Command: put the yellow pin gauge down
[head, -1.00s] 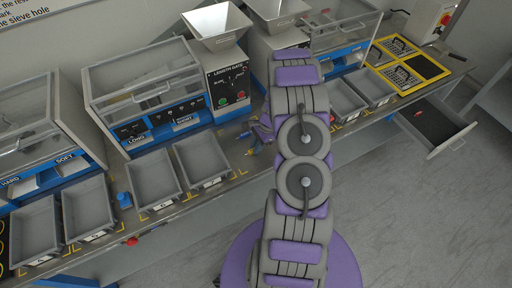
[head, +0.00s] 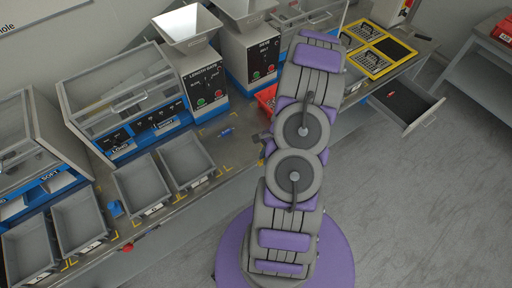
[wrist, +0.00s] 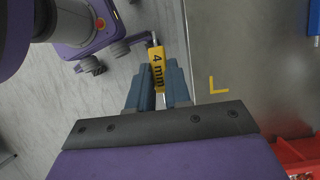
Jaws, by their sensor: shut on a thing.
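The yellow pin gauge (wrist: 157,68), marked "4 mm" and with a metal pin, is between the blue-grey fingers of my gripper (wrist: 159,83) in the wrist view. My gripper is shut on it. In that picture the gauge lies over the floor, just left of the bench edge. In the head view my gripper (head: 265,137) is small beside my arm at the bench's front edge, and I cannot make out the gauge there. A small blue object (head: 226,132) lies on the bench, left of my gripper.
The metal bench top (wrist: 240,50) has a yellow corner mark (wrist: 217,85) and clear space. A red bin (wrist: 292,153) is at lower right in the wrist view. Grey trays (head: 187,162) stand left along the bench. An open drawer (head: 405,105) juts out at right.

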